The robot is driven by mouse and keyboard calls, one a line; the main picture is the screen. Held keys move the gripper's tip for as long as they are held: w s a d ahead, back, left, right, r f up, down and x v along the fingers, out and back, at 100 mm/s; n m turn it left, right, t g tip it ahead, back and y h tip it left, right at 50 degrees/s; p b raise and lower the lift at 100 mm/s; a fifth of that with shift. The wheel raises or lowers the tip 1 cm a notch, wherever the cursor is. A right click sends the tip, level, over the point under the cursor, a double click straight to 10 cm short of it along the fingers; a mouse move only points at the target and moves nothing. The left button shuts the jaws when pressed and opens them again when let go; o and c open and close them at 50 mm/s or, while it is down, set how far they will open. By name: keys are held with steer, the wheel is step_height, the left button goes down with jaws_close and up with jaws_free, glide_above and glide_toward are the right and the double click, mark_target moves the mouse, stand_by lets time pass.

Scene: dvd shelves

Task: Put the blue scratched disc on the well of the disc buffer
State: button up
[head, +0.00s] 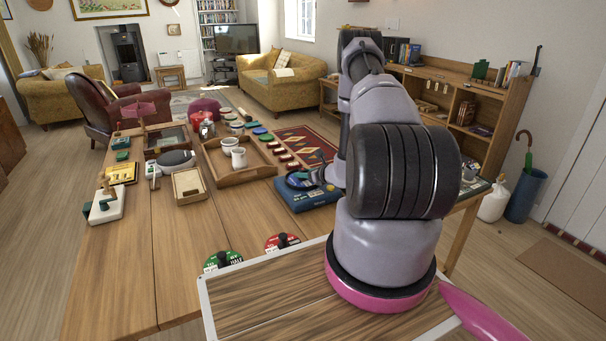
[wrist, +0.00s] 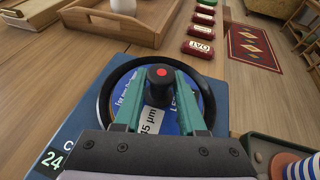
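The blue disc (wrist: 123,98) has white lettering and a black knob (wrist: 160,78) with a red dot. It lies within the black ring (wrist: 213,88) on the blue box of the disc buffer (wrist: 52,150); the head view also shows this box (head: 308,197). My gripper (wrist: 161,78) has its two green fingers on either side of the knob, seemingly touching it. In the head view my gripper (head: 316,178) is low over the box, partly hidden by my arm. The well under the disc is hidden, and I cannot tell if the disc rests fully down.
A green disc (head: 222,261) and a red disc (head: 282,242) are near the table's front edge. A wooden tray (head: 262,172) with white mugs stands left of the buffer. The front left table is clear.

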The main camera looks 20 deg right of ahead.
steer(key=shift+o, duration=1.1)
